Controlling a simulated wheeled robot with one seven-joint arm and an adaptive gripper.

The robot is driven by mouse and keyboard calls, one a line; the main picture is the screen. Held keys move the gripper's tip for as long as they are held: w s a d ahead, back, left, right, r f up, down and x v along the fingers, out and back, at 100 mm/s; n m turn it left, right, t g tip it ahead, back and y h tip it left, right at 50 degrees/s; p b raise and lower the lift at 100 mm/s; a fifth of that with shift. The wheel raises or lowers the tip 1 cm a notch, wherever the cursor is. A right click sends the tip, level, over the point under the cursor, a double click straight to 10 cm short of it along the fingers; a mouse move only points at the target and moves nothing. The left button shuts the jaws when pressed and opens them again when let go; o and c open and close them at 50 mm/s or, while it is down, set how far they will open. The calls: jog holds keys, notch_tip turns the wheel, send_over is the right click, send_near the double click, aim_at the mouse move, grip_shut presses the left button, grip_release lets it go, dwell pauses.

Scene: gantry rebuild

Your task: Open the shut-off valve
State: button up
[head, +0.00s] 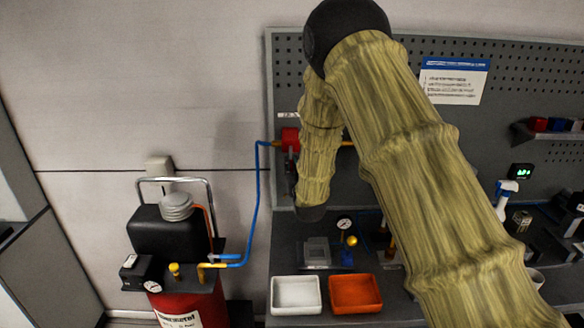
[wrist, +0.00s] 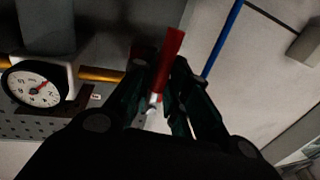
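The shut-off valve's red lever (wrist: 171,48) stands between the two fingers of my gripper (wrist: 160,75) in the wrist view. A pale metal part shows at its lower end, between the fingers. The fingers are close on either side of the lever; I cannot tell whether both press on it. In the head view a red part (head: 290,139) sits on the brass pipe line at the pegboard's left edge, just left of my arm.
A dial gauge (wrist: 40,84) sits beside the brass pipe (wrist: 100,74), left of my fingers. A blue hose (head: 256,200) runs down to a red tank (head: 190,303). White (head: 296,309) and orange (head: 355,307) trays stand on the bench below.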

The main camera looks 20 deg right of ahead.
jog(key=shift+w+f, duration=0.65)
jog(key=shift+w, duration=0.1)
grip_shut()
jog(key=shift+f+b, duration=0.2)
jog(key=shift+b, duration=0.25)
jog(key=b, duration=0.1)
jog(key=m+b, duration=0.1)
jog(key=shift+a+f+m+b, duration=0.15)
jog(key=shift+a+m+b, duration=0.15)
jog(key=shift+a+b, duration=0.05)
jog(key=a+r+m+h+b, duration=0.1)
jog(key=r+m+b, duration=0.1)
jog(key=m+b, duration=0.3)
jog(key=w+a+r+m+t+h+b, duration=0.1)
jog(key=a+r+m+b, duration=0.1)
jog(key=m+b, duration=0.4)
jog(key=a+r+m+h+b, duration=0.1)
jog(key=m+b, duration=0.5)
jog(key=b, duration=0.6)
jog(key=shift+w+a+r+h, duration=0.3)
jog(key=shift+a+r, duration=0.15)
jog(key=shift+w+r+m+b, duration=0.1)
jog(key=shift+r+m+b, duration=0.5)
jog(key=shift+m+b, duration=0.25)
jog(key=shift+r, duration=0.1)
